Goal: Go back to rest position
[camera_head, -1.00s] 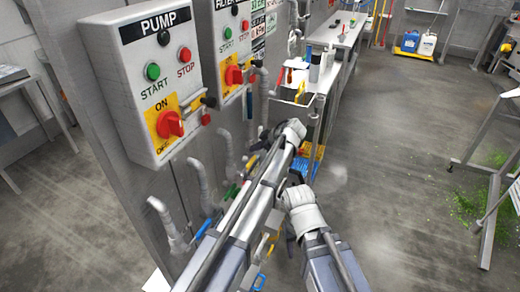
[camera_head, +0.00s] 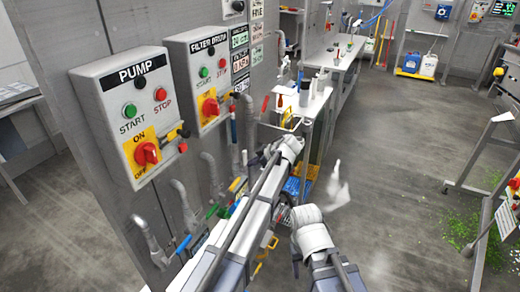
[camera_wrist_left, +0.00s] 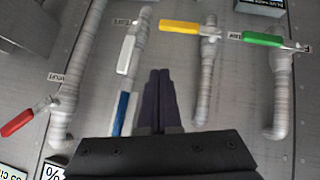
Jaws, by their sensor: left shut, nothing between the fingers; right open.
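My left gripper (camera_wrist_left: 159,75) shows in the left wrist view with its dark fingers together and nothing between them. Behind the fingers is the grey wall with pipes. A valve with a white and blue handle (camera_wrist_left: 124,85) is left of the fingers, and a yellow handle (camera_wrist_left: 180,27) is above right. In the head view my left arm (camera_head: 255,205) reaches up beside the pipes, its gripper hard to make out there. My right arm (camera_head: 312,232) is bent at the lower middle, and its gripper does not show clearly.
A pump control box (camera_head: 125,85) and a filter box (camera_head: 195,60) are on the left wall. A green handle (camera_wrist_left: 262,40) and a red handle (camera_wrist_left: 17,124) are on nearby pipes. A bench (camera_head: 310,100) stands ahead. The floor (camera_head: 400,150) at right is mostly open, with scattered greens (camera_head: 460,230).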

